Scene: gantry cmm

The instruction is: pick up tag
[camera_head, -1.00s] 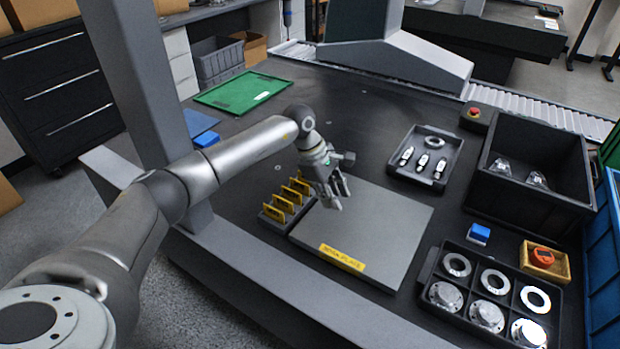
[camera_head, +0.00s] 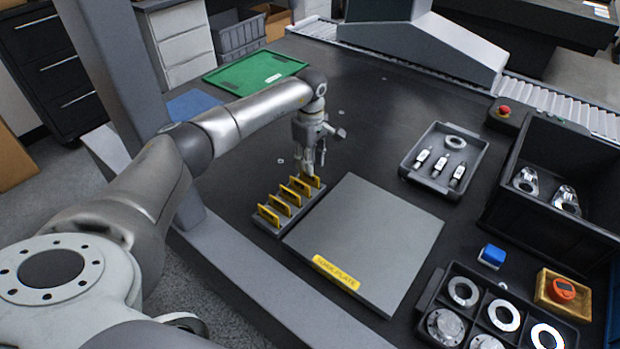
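Several yellow tags (camera_head: 280,205) stand upright in a row in a dark slotted rack (camera_head: 263,225), left of the grey plate. My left gripper (camera_head: 312,172) points down at the far end of this row. Its fingertips are right at the farthest yellow tag (camera_head: 312,181) and partly cover it. I cannot tell whether the fingers are closed on that tag or still apart around it. The tag appears to be in the rack. My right gripper is not in view.
A grey work plate (camera_head: 372,240) with a yellow label lies beside the rack. A tray of small parts (camera_head: 412,168), a black bin (camera_head: 515,222), a blue block (camera_head: 492,256) and a ring tray (camera_head: 428,300) stand to the right. A grey gantry post (camera_head: 115,70) rises at left.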

